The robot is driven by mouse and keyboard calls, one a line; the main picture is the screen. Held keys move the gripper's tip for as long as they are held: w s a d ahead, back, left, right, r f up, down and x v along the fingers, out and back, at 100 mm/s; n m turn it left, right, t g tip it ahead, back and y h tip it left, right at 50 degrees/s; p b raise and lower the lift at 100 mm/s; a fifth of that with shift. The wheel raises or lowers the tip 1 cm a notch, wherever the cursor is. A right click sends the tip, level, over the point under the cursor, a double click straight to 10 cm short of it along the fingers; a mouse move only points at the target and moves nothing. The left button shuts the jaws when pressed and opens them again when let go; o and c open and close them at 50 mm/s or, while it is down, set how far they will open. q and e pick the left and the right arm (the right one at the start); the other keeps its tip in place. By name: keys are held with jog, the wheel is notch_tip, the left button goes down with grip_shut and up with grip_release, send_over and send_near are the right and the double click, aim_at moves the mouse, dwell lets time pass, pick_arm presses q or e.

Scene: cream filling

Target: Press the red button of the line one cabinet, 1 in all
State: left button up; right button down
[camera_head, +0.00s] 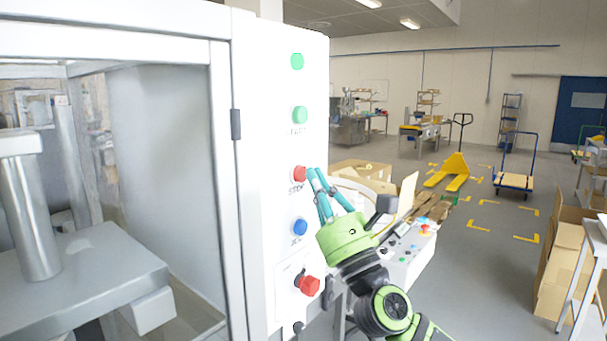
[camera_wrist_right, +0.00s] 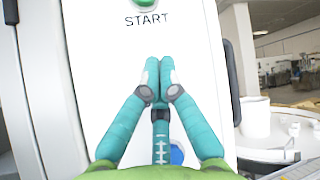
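The line one cabinet is a white panel (camera_head: 267,150) beside a glazed door. A red button (camera_head: 299,174) sits on it below a green one. My right gripper (camera_head: 315,171) is at the panel, with its teal fingers just right of the red button in the head view; I cannot tell whether they touch it. In the right wrist view the fingertips (camera_wrist_right: 159,70) are together with nothing between them, in front of the panel below the START label. The red button is hidden behind the fingers there. My left gripper is out of view.
A green START button (camera_head: 299,115) is above the red one and a blue button (camera_head: 299,227) below. A larger red knob (camera_head: 307,285) is lower down. A control box (camera_head: 408,250) and cardboard boxes (camera_head: 362,170) stand to the right. Open floor lies beyond.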

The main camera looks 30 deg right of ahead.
jog(key=shift+w+a, duration=0.25)
jog(key=shift+w, duration=0.3)
dwell(0.8)
jog(key=shift+s, duration=0.1)
jog(key=shift+s+d, duration=0.35)
jog(key=shift+s, duration=0.4)
jog(key=s, duration=0.1)
jog(key=s+d+b, duration=0.1)
jog(key=s, duration=0.1)
jog(key=s+d, duration=0.1)
jog(key=shift+s, duration=0.3)
dwell(0.8)
